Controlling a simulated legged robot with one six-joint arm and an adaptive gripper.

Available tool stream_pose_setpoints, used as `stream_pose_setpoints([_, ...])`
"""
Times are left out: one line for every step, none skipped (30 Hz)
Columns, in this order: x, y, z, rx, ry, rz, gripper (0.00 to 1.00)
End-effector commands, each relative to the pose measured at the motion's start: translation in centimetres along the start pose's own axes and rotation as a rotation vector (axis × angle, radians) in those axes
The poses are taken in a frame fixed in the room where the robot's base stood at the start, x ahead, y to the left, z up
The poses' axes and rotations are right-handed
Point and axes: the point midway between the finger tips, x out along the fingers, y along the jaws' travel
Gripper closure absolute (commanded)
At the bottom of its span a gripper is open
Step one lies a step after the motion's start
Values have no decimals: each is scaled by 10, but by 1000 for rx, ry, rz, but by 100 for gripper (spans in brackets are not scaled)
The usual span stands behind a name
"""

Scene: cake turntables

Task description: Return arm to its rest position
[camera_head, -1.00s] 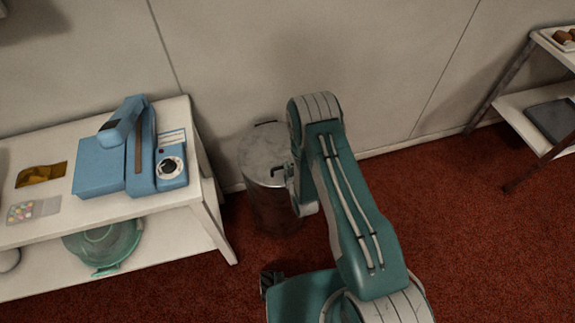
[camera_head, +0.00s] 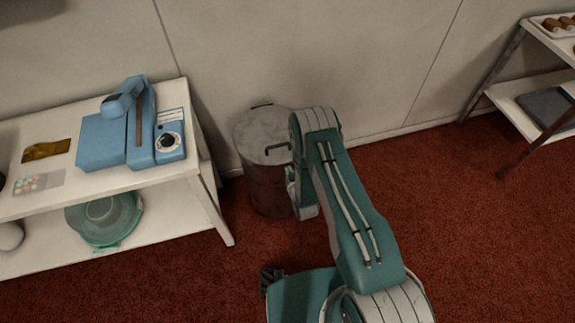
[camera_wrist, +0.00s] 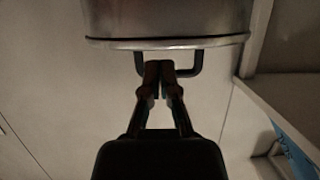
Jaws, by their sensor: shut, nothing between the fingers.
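My gripper (camera_wrist: 159,68) shows in the wrist view with its two fingers together and nothing between them. The fingertips overlap the dark handle (camera_wrist: 197,68) of a metal can in that view; I cannot tell whether they touch it. In the head view my teal arm (camera_head: 345,215) is bent, with its elbow up in front of the can. The gripper itself cannot be made out in the head view.
The grey metal can (camera_head: 262,185) stands on the red carpet by the wall, just left of my arm. A white table (camera_head: 110,187) with a blue machine (camera_head: 125,135) is at left. A shelf (camera_head: 520,95) stands at far right. Carpet between is clear.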

Motion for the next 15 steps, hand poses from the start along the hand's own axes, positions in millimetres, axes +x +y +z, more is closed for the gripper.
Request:
stream_pose_setpoints([2, -1, 0, -1, 5, 0, 100])
stream_pose_setpoints([2, -1, 1, -1, 6, -1, 100])
stream_pose_setpoints([3, -1, 1, -1, 7, -1, 100])
stream_pose_setpoints([3, -1, 1, -1, 8, -1, 100])
stream_pose_setpoints([3, -1, 1, -1, 9, -1, 100])
stream_pose_setpoints([3, -1, 1, -2, 10, -1, 100])
stream_pose_setpoints([3, -1, 0, -2, 10, -1, 100])
stream_pose_setpoints([3, -1, 0, -2, 10, -1, 100])
stream_pose_setpoints([3, -1, 0, -2, 11, -1, 100])
stream_pose_setpoints([3, -1, -1, -2, 11, -1, 100])
stream_pose_setpoints([4, 0, -4, -2, 11, 0, 100])
stream_pose_setpoints([6, 0, -9, -1, 9, 1, 100])
stream_pose_setpoints([7, 2, -15, -1, 5, 3, 100])
stream_pose_setpoints([9, 3, -24, -1, 2, 4, 100])
stream_pose_setpoints([12, 5, -36, 0, -6, 8, 100])
